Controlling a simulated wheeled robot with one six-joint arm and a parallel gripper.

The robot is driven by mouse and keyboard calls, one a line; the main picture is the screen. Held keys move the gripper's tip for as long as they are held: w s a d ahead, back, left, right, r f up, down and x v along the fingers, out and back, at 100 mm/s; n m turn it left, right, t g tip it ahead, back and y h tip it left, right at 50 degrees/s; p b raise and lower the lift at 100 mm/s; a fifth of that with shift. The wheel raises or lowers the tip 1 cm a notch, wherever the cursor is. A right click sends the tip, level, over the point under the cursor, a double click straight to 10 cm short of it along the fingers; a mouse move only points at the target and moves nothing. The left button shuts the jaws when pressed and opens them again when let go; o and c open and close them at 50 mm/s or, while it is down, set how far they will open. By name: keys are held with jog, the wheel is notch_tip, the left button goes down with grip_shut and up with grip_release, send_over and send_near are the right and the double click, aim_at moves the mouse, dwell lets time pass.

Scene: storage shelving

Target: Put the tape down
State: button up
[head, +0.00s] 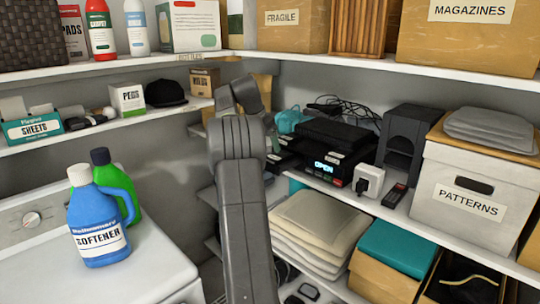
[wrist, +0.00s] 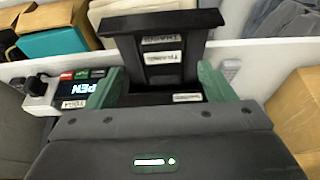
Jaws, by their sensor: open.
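In the wrist view, my gripper (wrist: 160,72) is open, with one green finger on each side of black labelled cases that look like tapes (wrist: 163,70). Their white labels are small and blurred. I cannot tell whether the fingers touch any of them, or which one is the task's tape. In the head view, black labelled cases (head: 284,160) lie on the middle shelf, left of the black player (head: 330,138) with a lit "OPEN" display. My arm hides the gripper's fingers and part of that spot.
A white plug adapter (head: 368,181), a remote (head: 395,195), a dark speaker (head: 404,140) and a white PATTERNS box (head: 465,200) stand to the right. A shelf with boxes hangs above. Folded cloths (head: 315,225) lie below. Bottles (head: 97,220) stand on the white washer at left.

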jog(key=shift+v, duration=2.7)
jog(key=shift+w, duration=0.1)
